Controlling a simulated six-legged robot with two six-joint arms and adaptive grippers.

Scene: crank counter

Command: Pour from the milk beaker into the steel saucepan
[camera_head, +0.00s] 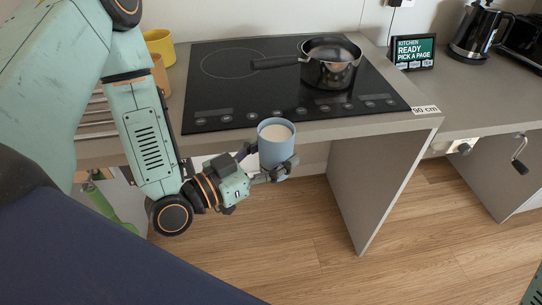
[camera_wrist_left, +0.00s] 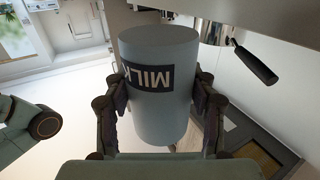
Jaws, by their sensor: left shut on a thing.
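The milk beaker (camera_head: 270,147) is a blue-grey cup with white milk inside, upright in the head view. My left gripper (camera_head: 276,172) is shut on it and holds it in front of the counter's front edge. In the left wrist view the beaker (camera_wrist_left: 161,110) sits between both fingers, its MILK label upside down. The steel saucepan (camera_head: 330,66) stands on the black hob at the back right of it, its dark handle pointing left. The pan is apart from the beaker. My right gripper is not in view.
The black hob (camera_head: 225,90) covers much of the counter. A yellow mug (camera_head: 160,46) and an orange cup stand left of it. A kitchen screen (camera_head: 413,53) and a kettle (camera_head: 478,32) stand to the right. A crank (camera_head: 519,153) is on the right counter's front.

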